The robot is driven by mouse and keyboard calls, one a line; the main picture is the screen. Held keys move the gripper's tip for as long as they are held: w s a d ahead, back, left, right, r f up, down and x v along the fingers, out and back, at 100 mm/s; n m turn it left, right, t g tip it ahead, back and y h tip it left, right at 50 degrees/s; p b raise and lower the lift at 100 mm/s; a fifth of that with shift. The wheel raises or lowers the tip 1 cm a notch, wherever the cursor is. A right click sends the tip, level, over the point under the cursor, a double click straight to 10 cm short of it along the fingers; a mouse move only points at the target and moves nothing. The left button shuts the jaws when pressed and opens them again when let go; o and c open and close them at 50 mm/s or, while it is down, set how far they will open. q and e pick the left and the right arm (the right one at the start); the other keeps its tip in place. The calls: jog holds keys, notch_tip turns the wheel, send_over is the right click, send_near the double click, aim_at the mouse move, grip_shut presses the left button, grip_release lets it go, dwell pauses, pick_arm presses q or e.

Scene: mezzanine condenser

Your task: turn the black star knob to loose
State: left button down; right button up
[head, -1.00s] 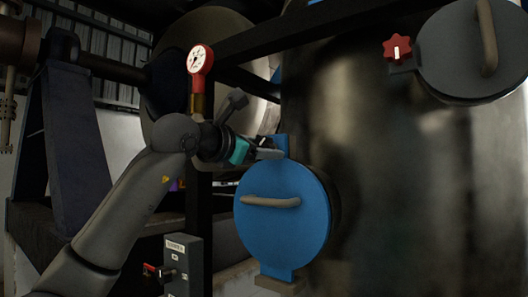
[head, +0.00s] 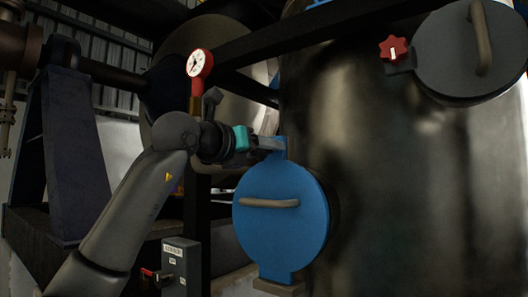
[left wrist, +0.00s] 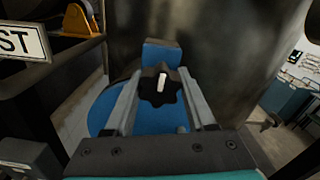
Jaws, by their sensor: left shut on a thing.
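The black star knob (left wrist: 160,87) shows in the left wrist view, with a white mark on its face that stands nearly upright, in line with the fingers. It sits at the top of the round blue hatch cover (head: 280,215), in front of a blue bracket (left wrist: 161,50). My left gripper (head: 272,144) reaches it from the left in the head view. In the left wrist view its two fingers (left wrist: 162,100) are closed on opposite sides of the knob. In the head view the fingers hide the knob. My right gripper is in neither view.
A red star knob (head: 393,49) sits beside a grey hatch cover (head: 470,50) at upper right. A red gauge (head: 200,64) stands just above my left wrist. A switch box (head: 180,262) is below my arm. A dark beam (head: 330,37) crosses above.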

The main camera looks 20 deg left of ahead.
pick_arm(q)
jog(key=shift+n, duration=0.3)
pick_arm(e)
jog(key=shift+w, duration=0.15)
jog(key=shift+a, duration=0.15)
pick_arm(q)
jog(key=shift+c, duration=1.2)
grip_release()
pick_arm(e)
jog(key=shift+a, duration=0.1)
pick_arm(q)
jog(key=b+v, duration=0.1)
jog(key=v, duration=1.4)
jog(key=shift+s+b, duration=0.15)
jog(key=shift+b, duration=0.25)
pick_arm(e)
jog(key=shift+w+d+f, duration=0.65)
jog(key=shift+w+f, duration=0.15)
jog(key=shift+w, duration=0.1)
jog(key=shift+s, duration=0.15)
